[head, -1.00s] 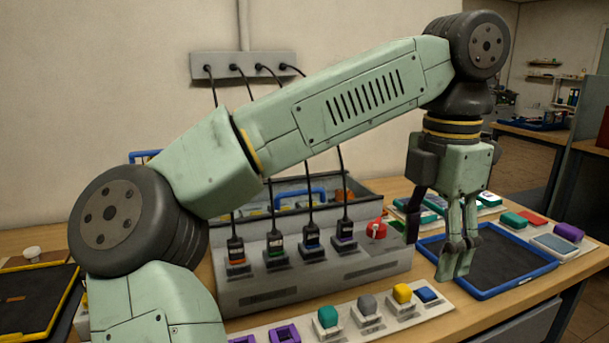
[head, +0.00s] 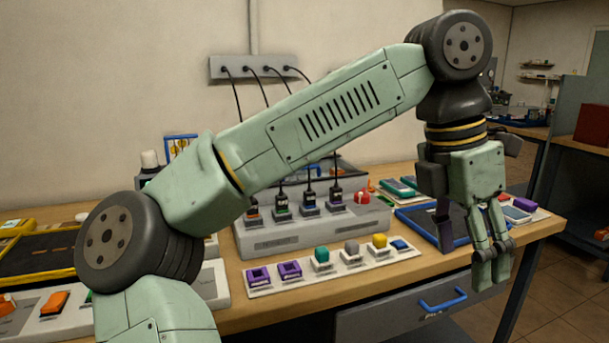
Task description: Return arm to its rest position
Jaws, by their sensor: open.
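My gripper (head: 492,280) points down at the right of the head view. It is empty, and its two fingers are close together in this view. It hangs in front of the table's front edge, before the blue-rimmed dark tray (head: 407,217), part of which it hides. My arm spans the picture from lower left to upper right and hides part of the charging station (head: 290,236) and the wall behind.
The wooden table (head: 400,274) bears a white strip (head: 265,289) with several coloured blocks. A drawer with a blue handle (head: 442,300) is below. A yellow-edged dark tray (head: 40,258) lies at left. Floor (head: 565,290) shows clear at right.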

